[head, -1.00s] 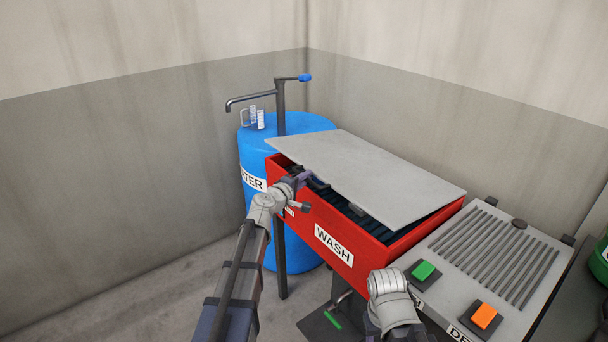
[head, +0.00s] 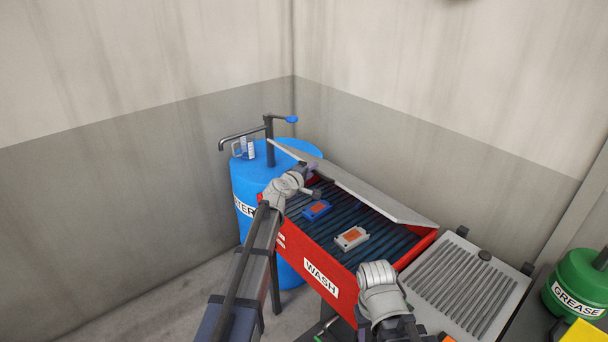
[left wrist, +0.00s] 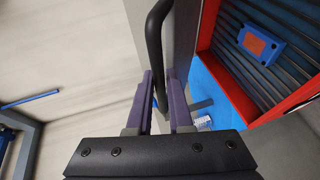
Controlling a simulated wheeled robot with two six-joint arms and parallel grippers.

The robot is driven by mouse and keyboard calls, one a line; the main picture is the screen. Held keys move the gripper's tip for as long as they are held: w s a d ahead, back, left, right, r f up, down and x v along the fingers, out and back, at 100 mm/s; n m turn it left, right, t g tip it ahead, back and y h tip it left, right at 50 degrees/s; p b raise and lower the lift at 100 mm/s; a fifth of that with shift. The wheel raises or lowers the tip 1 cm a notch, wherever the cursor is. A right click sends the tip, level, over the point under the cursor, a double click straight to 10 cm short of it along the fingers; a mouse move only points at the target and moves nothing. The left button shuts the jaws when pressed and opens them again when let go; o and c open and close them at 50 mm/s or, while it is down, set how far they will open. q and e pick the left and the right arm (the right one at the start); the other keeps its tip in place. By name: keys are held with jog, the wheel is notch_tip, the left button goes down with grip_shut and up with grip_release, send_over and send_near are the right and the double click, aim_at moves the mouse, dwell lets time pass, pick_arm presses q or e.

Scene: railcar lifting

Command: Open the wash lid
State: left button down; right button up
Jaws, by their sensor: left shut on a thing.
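The red wash bin (head: 321,284), labelled WASH, stands in the middle of the head view. Its grey lid (head: 372,190) is raised steeply, hinged along the back side, and the slatted inside shows. My left gripper (head: 316,175) is at the lid's raised edge near the far left corner. In the left wrist view its purple fingers (left wrist: 166,98) are shut on the black lid handle (left wrist: 155,40). My right arm's grey wrist is in front of the bin; its fingers do not show.
A blue part (head: 316,210) and a white part (head: 351,238) lie on the bin's slats. A blue water barrel (head: 255,172) with a tap (head: 268,135) stands behind left. A ribbed grey panel (head: 465,285) is at right, beside a green grease can (head: 578,280).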

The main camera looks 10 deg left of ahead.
pick_arm(q)
jog(key=w+d+r+p, duration=1.1)
jog(key=w+r+p, duration=0.3)
jog(key=r, duration=0.1)
jog(key=shift+w+d+r, duration=0.2)
jog(key=shift+w+r, duration=0.15)
jog(key=c, duration=0.9)
grip_release()
jog(key=shift+s, duration=0.1)
jog(key=shift+s, duration=0.1)
jog(key=p+v, duration=0.1)
jog(key=v, duration=0.6)
jog(key=shift+s+a+r+p, duration=0.1)
jog(key=shift+s+p, duration=0.2)
jog(key=shift+p, duration=0.05)
